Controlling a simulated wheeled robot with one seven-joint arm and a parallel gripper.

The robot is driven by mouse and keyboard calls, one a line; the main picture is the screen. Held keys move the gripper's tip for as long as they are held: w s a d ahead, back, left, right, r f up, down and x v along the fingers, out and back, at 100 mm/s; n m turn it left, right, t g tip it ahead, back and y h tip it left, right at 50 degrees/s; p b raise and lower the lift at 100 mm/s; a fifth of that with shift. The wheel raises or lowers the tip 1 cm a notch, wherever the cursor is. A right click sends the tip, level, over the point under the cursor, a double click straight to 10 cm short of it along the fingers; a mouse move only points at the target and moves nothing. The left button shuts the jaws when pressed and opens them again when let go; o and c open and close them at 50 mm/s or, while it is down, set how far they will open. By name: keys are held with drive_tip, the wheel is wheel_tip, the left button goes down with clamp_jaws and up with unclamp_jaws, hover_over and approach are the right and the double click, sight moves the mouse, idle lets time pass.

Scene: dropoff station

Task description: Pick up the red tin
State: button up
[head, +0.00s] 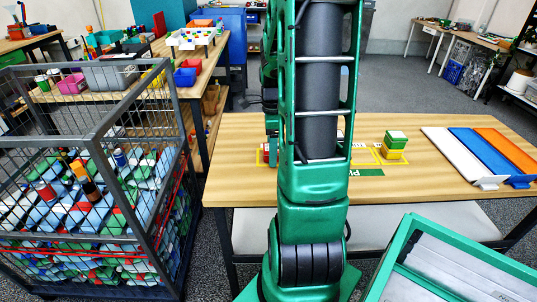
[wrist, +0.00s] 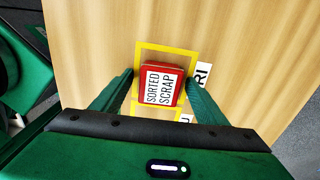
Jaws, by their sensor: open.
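The red tin (wrist: 162,86) shows in the wrist view as a square red box with a white label reading "SORTED SCRAP". It rests inside a yellow outline on the wooden table. My gripper (wrist: 160,79) is open, with one green finger on each side of the tin. Whether either finger touches it, I cannot tell.
On the table (head: 235,180), a green and yellow block stack (head: 395,145) stands right of my arm. White, blue and orange boards (head: 480,155) lie at the right. A filled wire cage (head: 100,140) stands left, and a green-framed bin (head: 400,250) at lower right.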

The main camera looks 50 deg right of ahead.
drive_tip(key=c, duration=1.2)
drive_tip(key=shift+r, duration=0.2)
